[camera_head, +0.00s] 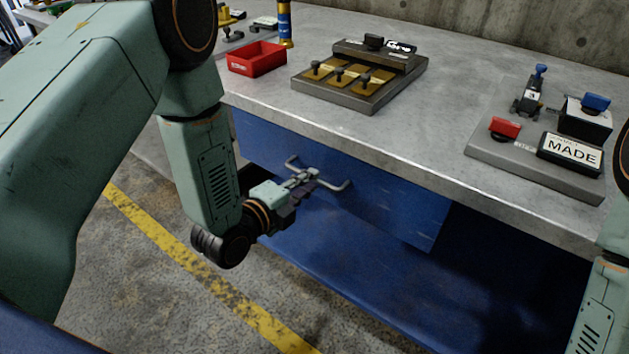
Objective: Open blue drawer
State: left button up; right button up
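The blue drawer (395,208) sits under the grey workbench top, its front facing me. I cannot tell whether it stands slightly out. Its metal bar handle (339,188) shows on both sides of my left gripper (305,178). The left gripper's fingers are at the middle of the handle and overlap it in the camera_head view. The fingers are small and dark, so whether they are closed on the bar is unclear. Part of my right arm shows at the right edge; its gripper is out of view.
On the workbench (455,120) stand a red tray (257,60), a metal block with brass levers (348,90) and a switch panel (500,163) with red and blue parts. A blue lower surface (330,268) lies below the drawer. The floor has a yellow stripe (190,262).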

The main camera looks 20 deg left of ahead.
pick_arm(q)
jog(key=x, duration=0.2)
jog(key=shift+w+d+f, duration=0.1)
jog(key=shift+w, duration=0.25)
jog(key=shift+c, duration=0.4)
grip_shut()
